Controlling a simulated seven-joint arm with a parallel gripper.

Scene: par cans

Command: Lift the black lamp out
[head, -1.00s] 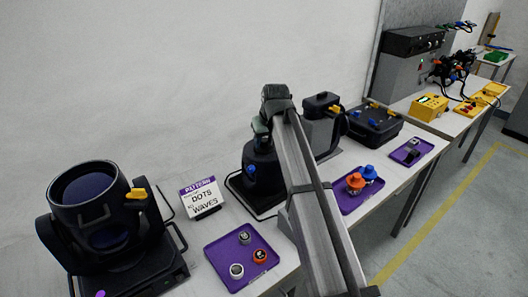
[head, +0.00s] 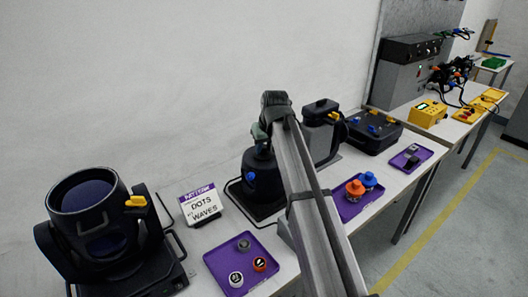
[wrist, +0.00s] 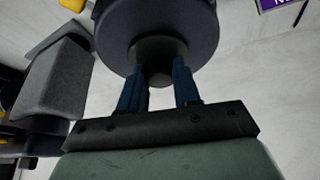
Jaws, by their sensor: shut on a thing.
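In the wrist view, the blue fingers of my gripper (wrist: 160,88) are closed on the dark narrow neck of a round black piece (wrist: 158,28), which looks like the black lamp. In the head view, my arm hides most of the gripper and the lamp. The gripper end (head: 264,135) is at the black housing with a blue knob (head: 262,178), in the middle of the table. I cannot tell whether the held piece is still inside that housing.
A large black fixture with a yellow knob (head: 100,225) stands at left beside a DOTS/WAVES sign (head: 200,204). A purple tray (head: 216,262) holds three small pieces; another (head: 345,210) holds orange and blue pieces. A grey-and-black housing (head: 320,130) stands just right of my gripper.

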